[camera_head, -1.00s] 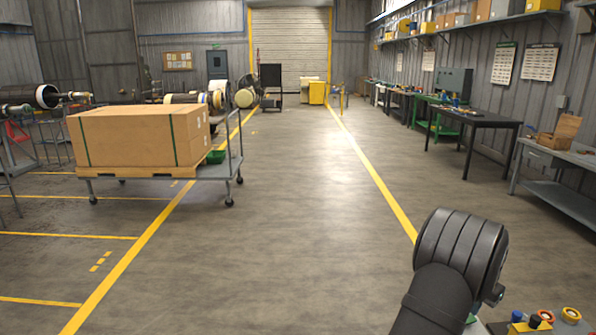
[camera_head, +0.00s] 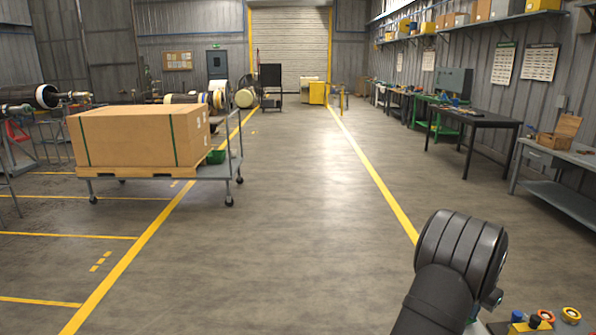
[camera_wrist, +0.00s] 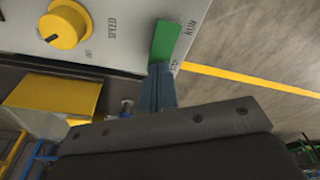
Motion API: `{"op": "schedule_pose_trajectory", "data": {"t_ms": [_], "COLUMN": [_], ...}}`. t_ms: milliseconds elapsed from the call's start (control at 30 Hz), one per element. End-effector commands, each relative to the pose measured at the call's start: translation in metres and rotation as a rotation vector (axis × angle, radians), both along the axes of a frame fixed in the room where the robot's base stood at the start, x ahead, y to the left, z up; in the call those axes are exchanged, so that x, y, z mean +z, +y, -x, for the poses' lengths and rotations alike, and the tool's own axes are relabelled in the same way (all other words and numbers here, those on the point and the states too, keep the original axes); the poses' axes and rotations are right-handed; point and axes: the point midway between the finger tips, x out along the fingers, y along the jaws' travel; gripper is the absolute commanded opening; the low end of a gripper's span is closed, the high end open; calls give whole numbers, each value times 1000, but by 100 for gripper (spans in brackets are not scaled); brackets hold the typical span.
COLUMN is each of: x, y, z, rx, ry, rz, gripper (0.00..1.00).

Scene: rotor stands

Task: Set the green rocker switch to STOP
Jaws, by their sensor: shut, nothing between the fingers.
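The green rocker switch (camera_wrist: 167,40) shows in the wrist view on a light panel (camera_wrist: 115,22), near the panel's edge. RUN is printed beside it to the right. Another label close to my fingertips is partly hidden and looks like STOP. My gripper (camera_wrist: 160,68) is shut and empty. Its fingertips are at the lower end of the rocker in the picture, overlapping it; I cannot tell whether they touch. The rocker's tilt is not clear. In the head view only my dark arm shows at the lower right, and the switch is not visible.
A yellow knob (camera_wrist: 64,25) marked SPEED sits on the same panel, left of the rocker. A yellow box-like thing (camera_wrist: 60,98) is below the panel in the wrist view. In the head view, a cart with a large carton (camera_head: 140,137) stands left, and the middle floor is clear.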

Motion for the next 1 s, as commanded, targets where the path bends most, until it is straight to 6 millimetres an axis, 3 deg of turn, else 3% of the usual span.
{"op": "schedule_pose_trajectory", "data": {"t_ms": [600, 1000], "x": [-7, 23], "y": [0, 0], "z": [0, 0], "rx": [0, 0], "ry": [0, -2], "rz": [0, 1], "gripper": [0, 0]}}
